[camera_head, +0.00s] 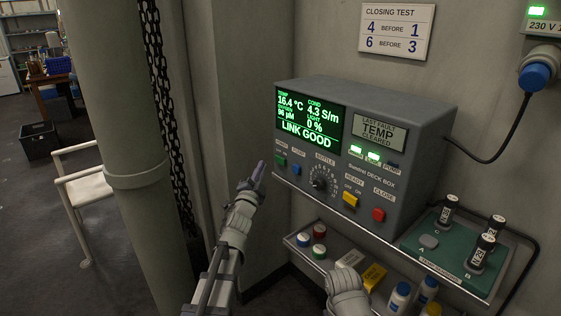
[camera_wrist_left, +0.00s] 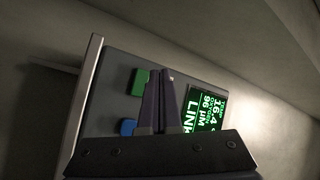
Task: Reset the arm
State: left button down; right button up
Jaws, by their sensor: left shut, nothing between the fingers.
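My left gripper (camera_head: 258,172) is shut and empty, its dark fingers pointing up just left of the deck box (camera_head: 405,168). In the left wrist view the closed fingers (camera_wrist_left: 162,76) lie over the box front, between the green switch (camera_wrist_left: 139,82) and the screen (camera_wrist_left: 205,108). The blue switch (camera_wrist_left: 128,127) is beside them. In the head view the green switch (camera_head: 280,160) and blue switch (camera_head: 296,170) are just right of the fingertips. Whether the fingers touch the panel cannot be told. A pale link of my right arm (camera_head: 347,290) shows at the bottom; its fingers do not show.
The screen reads LINK GOOD. A dial (camera_head: 320,180), yellow switch (camera_head: 350,200) and red button (camera_head: 378,215) are on the box. A shelf (camera_head: 300,243) with jars and bottles is below. A green tray (camera_head: 440,268) holds black cylinders. A column (camera_head: 115,120) and chair (camera_head: 75,185) stand left.

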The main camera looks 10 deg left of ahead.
pick_arm(q)
jog(key=s+d+f+n+g+y, duration=0.1)
jog(key=s+d+f+n+g, duration=0.45)
jog(key=f, duration=0.45)
jog(key=s+d+f+n+g+y, duration=0.1)
jog(key=s+d+f+n+g, duration=0.1)
jog(key=s+d+f+g, duration=0.65)
jog(key=s+f+g, duration=0.3)
jog(key=s+f, duration=0.6)
jog(key=s+d+g, duration=0.3)
jog(key=s+g, duration=0.1)
jog(key=s, duration=0.8)
notch_tip(320, 180, up, 16)
jog(key=p, duration=1.5)
jog(key=shift+w+a+r+n+p, duration=0.15)
jog(key=shift+w+r+n+p, duration=0.05)
jog(key=shift+n+p, duration=0.2)
